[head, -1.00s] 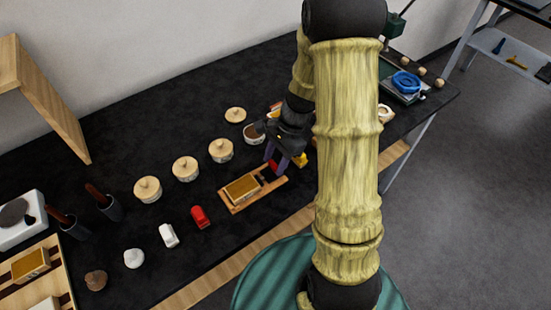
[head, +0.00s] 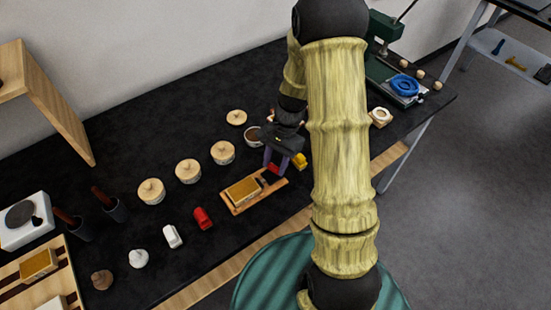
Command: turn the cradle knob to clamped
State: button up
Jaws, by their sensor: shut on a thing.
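The cradle (head: 238,207) is a flat wooden board on the black bench, with a gilt-topped block (head: 243,190) lying in it. At its right end is a small red cradle knob (head: 273,169), partly hidden by my fingers. My gripper (head: 273,167) points down over that end, its two purple-grey fingers on either side of the knob and shut on it. The knob's setting cannot be read at this size.
A red object (head: 203,218) and a white one (head: 172,236) lie left of the cradle. Lidded pots (head: 223,152) and an open brown-filled bowl (head: 253,136) stand behind it. A yellow item (head: 300,160) is close right of my gripper.

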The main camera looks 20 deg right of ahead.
jog(key=n+p, duration=0.1)
jog(key=n+h, duration=0.1)
jog(key=n, duration=0.1)
jog(key=shift+w+a+r+n+g+p, duration=0.1)
jog(key=shift+w+r+n+g+p, duration=0.1)
jog(key=shift+n+g+p, duration=0.15)
jog(key=n+h+p, duration=0.1)
jog(key=n, duration=0.2)
jog(key=shift+a+n+g, duration=0.1)
jog(key=shift+n+g, duration=0.25)
jog(key=n+h+p, duration=0.1)
jog(key=n, duration=0.2)
jog(key=n+h, duration=0.2)
jog(key=n, duration=0.1)
jog(key=shift+a+p, duration=0.15)
jog(key=shift+p, duration=0.2)
jog(key=shift+n, duration=0.3)
jog(key=o, duration=1)
jog(key=shift+f, duration=0.1)
